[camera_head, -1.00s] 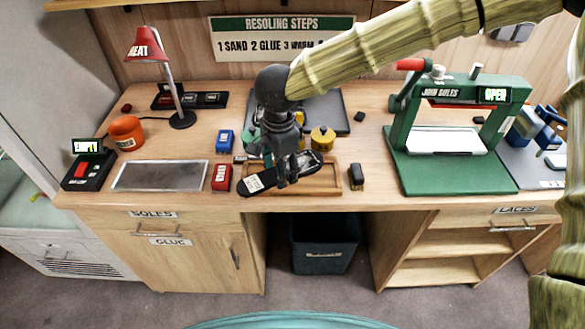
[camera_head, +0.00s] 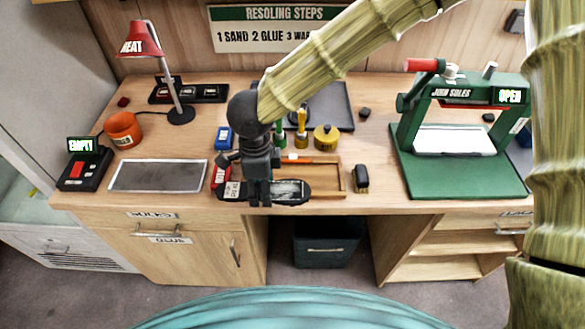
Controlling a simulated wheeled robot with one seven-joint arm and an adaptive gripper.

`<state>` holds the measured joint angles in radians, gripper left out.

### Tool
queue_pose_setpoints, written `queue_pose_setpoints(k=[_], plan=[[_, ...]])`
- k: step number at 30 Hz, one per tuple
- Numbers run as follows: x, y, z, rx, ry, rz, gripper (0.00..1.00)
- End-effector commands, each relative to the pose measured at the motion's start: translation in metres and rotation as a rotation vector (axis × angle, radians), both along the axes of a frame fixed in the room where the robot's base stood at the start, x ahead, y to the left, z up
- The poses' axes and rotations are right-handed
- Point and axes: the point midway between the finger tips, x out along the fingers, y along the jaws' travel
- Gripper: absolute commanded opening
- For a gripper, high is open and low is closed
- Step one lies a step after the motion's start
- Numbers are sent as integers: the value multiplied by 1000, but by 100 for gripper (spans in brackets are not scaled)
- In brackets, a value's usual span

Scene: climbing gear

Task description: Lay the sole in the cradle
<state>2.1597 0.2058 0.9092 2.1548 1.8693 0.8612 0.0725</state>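A dark, long sole (camera_head: 293,191) with a white label at its left end is in my gripper (camera_head: 262,200). My gripper is shut around its middle and holds it roughly level across the picture, over the front edge of the bench. The fingers hide part of it. A shallow wooden tray (camera_head: 326,193) lies behind and below the sole, partly hidden. A flat grey plate with a pale rim (camera_head: 157,176) lies to the left, beside a black box whose display reads EMPTY (camera_head: 85,168). I cannot tell which of these is the cradle.
A red block (camera_head: 219,172) and a blue block (camera_head: 224,138) stand left of my gripper. The green press (camera_head: 462,170), marked OPEN, stands further right. A red lamp (camera_head: 140,42) stands back left.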

Motion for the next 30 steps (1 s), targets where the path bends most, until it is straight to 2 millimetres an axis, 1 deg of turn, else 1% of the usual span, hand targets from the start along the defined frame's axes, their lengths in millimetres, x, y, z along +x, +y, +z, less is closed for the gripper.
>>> queue_pose_setpoints(k=[1, 6, 13, 15, 22, 25, 30], plan=[[8, -7, 2, 1, 0, -4, 22], [34, -30, 0, 1, -1, -2, 22], [64, -56, -5, 2, -1, 0, 22], [70, -60, -6, 2, -1, 3, 22], [78, -67, -8, 1, -1, 4, 22], [86, -74, -8, 1, -1, 3, 22], [84, -74, -33, -1, 1, 5, 22]])
